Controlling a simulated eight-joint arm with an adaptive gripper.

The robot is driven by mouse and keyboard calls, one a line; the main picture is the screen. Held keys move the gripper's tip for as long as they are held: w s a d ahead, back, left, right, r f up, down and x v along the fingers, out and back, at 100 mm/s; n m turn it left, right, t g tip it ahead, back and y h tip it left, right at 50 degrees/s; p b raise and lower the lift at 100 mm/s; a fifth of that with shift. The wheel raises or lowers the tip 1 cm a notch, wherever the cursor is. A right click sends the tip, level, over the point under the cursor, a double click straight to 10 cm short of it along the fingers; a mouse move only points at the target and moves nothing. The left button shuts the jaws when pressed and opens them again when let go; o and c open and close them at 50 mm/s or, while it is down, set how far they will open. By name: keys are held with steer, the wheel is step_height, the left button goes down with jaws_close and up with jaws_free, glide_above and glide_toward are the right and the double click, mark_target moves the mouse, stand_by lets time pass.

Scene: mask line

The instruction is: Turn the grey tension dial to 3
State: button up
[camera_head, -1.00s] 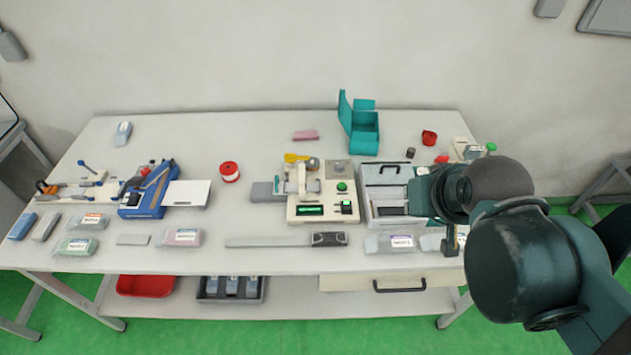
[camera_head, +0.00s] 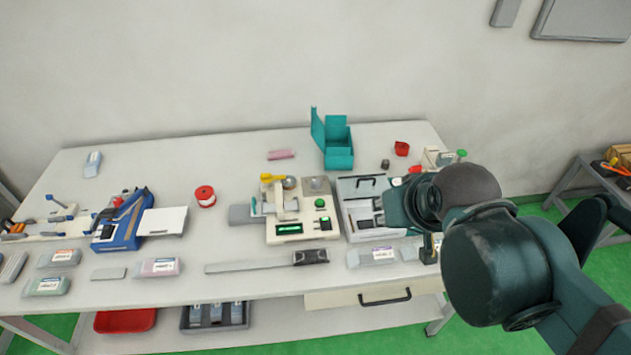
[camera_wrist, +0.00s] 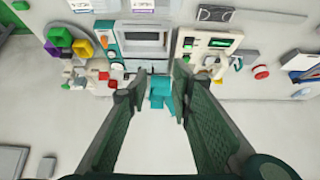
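The cream machine (camera_head: 282,229) with a green display and a green button stands mid-table. A grey round part on a square plate (camera_head: 316,184) at its back right looks like the tension dial; its setting is too small to read. Another grey round knob (camera_head: 289,182) sits beside a yellow lever (camera_head: 272,177). In the wrist view the machine (camera_wrist: 207,45) is at the top, right of centre. My gripper (camera_wrist: 159,76) is open and empty, with its fingers apart above the table and away from the machine.
A grey tray unit (camera_head: 351,215) stands right of the machine, and a teal open box (camera_head: 338,158) behind it. A red spool (camera_head: 205,196) and a blue device (camera_head: 122,220) are to the left. A grey bar (camera_head: 250,267) lies in front.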

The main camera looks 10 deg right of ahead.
steer(key=shift+o, duration=1.4)
steer(key=shift+w+r, duration=0.1)
steer(key=shift+w, duration=0.05)
steer(key=w+a+n+g+p, duration=0.15)
steer(key=w+n, duration=0.35)
steer(key=w, duration=0.6)
steer(key=w+a+n+g+p, duration=0.1)
steer(key=w+a+n+g, duration=0.3)
steer(key=w, duration=0.6)
steer(key=shift+w+a+f+n+g+p, duration=0.4)
steer(key=shift+w+a+f+n, duration=0.6)
steer(key=shift+w+f+n, duration=1.35)
steer(key=shift+w+a+f+n+g+p, duration=0.25)
steer(key=shift+w+a+f+n+p, duration=0.6)
steer(key=shift+w+f, duration=2.45)
steer(key=shift+w+a+f+n+g+p, duration=0.25)
steer(key=shift+w+a+f+n, duration=0.95)
steer(key=shift+w+f+n, duration=1.55)
steer(key=shift+s+f+m, duration=0.2)
steer(key=shift+f+m, duration=0.15)
steer(key=shift+m, duration=0.2)
steer(key=shift+f, duration=0.1)
